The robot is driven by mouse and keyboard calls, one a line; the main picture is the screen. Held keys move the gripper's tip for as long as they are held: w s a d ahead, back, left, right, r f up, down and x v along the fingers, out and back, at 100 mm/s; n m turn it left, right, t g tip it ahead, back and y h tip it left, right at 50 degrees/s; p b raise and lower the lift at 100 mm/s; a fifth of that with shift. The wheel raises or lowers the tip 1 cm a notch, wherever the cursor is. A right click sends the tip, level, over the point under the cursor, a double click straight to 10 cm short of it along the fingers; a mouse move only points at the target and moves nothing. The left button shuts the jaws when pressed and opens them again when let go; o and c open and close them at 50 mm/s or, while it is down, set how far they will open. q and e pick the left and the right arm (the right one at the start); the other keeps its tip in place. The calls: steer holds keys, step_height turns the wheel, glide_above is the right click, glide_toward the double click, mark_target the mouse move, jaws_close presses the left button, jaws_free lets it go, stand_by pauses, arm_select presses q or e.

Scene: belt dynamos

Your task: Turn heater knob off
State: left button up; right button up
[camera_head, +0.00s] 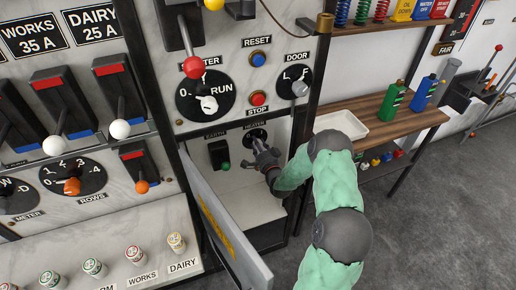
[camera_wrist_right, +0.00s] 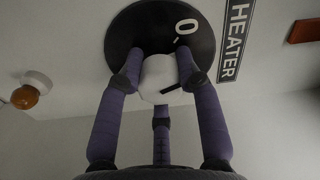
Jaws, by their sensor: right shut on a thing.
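The heater knob (camera_wrist_right: 158,78) is a white knob on a round black dial (camera_wrist_right: 160,30) in the right wrist view. A "0" mark shows on the dial at the upper right of the knob, and a dark pointer line on the knob points to the lower right. My right gripper (camera_head: 262,157) reaches into the open cabinet in the head view. Its fingers (camera_wrist_right: 158,82) are shut around the knob. In the head view the heater dial (camera_head: 256,136) shows under the HEATER label, and the gripper partly hides the knob. My left gripper is not in view.
An open cabinet door (camera_head: 222,225) stands just left of my right arm. The earth switch (camera_head: 220,155) sits left of the heater dial. A red stop button (camera_head: 258,98) and the door dial (camera_head: 295,82) are above. A wooden shelf (camera_head: 385,118) with a white tray stands right.

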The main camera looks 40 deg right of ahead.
steer(key=shift+a+f+n+b, duration=0.15)
steer(key=shift+n+b, duration=1.1)
steer(key=shift+n, duration=1.05)
steer(key=o, duration=1.1)
steer(key=shift+w, duration=0.1)
steer(key=shift+o, duration=0.2)
steer(key=v, duration=1.2)
